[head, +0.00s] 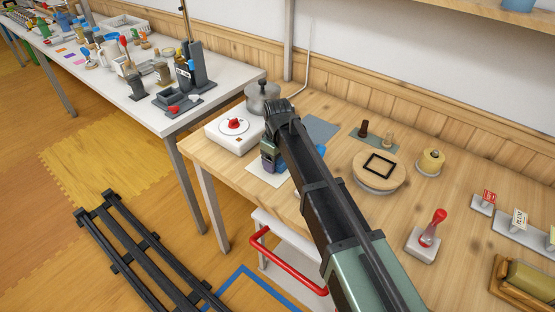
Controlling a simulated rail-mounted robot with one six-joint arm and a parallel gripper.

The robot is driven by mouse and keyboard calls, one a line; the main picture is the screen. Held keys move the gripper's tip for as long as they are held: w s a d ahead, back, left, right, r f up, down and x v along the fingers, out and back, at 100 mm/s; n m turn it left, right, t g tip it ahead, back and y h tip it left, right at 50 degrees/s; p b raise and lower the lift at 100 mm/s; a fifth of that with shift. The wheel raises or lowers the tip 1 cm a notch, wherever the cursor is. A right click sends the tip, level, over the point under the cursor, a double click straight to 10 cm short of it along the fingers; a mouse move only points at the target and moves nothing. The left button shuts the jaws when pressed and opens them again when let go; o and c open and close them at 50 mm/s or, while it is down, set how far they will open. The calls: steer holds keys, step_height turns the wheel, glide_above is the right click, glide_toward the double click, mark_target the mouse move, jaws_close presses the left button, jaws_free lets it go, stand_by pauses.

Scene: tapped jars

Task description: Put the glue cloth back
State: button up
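My gripper (270,167) points down at the left part of the wooden table, low over a pale sheet (256,175). A blue thing (318,150) shows just right of my arm, and more blue shows between the gripper and the arm. It may be the glue cloth, but my arm covers most of it and I cannot tell its shape. The fingertips are small and partly hidden, so I cannot see whether they are open or hold anything. A flat grey-blue mat (322,130) lies behind my arm.
A white hot plate with a red knob (234,126) and a metal pot (262,97) stand left and behind. A round wooden board (378,169), a yellow jar (430,162) and a red-handled stamp (432,232) stand to the right. A red rail (285,265) runs below the front edge.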

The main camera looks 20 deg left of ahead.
steer(key=shift+o, duration=0.4)
step_height(320, 180, up, 12)
steer(key=p, duration=1.2)
steer(key=shift+r, duration=0.15)
steer(key=shift+d, duration=0.1)
